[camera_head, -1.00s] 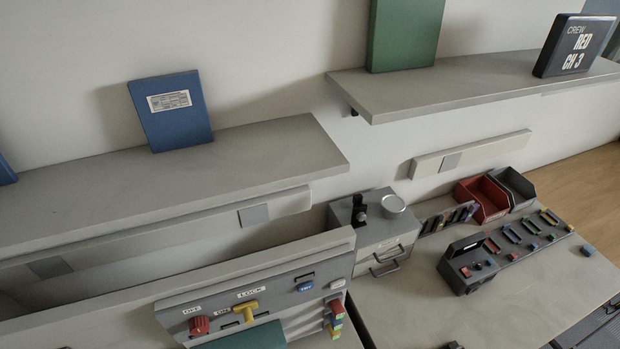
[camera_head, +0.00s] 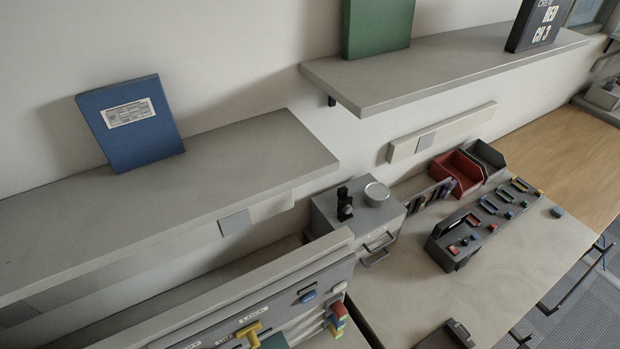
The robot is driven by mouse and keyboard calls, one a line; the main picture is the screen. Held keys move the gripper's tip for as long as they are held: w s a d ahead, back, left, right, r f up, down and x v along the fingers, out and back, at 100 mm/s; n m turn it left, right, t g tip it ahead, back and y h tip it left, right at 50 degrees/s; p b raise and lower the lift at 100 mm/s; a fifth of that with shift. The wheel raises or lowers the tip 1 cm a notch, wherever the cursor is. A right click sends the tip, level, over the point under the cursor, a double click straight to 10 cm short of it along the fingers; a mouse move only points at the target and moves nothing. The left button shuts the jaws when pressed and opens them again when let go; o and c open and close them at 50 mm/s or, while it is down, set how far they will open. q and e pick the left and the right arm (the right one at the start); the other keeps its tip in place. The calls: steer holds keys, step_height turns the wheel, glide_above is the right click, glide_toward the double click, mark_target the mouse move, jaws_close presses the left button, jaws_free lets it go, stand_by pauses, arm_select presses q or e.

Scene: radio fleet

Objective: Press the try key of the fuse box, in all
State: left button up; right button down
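The fuse box (camera_head: 285,313) is the grey panel at the bottom, partly cut off by the picture's lower edge. A small blue key (camera_head: 308,297) with lettering on it, seemingly the try key, sits near its upper right; I cannot tell whether it is pressed. A yellow T-shaped handle (camera_head: 248,333) is left of it, under the LOCK label (camera_head: 253,313). A pale knob (camera_head: 339,288) sits at the right corner, above red, green, yellow and blue pieces (camera_head: 338,314). Neither of my grippers is in view.
A grey shelf (camera_head: 230,165) with a blue binder (camera_head: 130,122) overhangs behind the panel. A grey drawer cabinet (camera_head: 355,222) stands right of it. The table (camera_head: 420,295) holds a dark device rack (camera_head: 480,225), red bin (camera_head: 457,172) and a dark object (camera_head: 450,335). Its middle is clear.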

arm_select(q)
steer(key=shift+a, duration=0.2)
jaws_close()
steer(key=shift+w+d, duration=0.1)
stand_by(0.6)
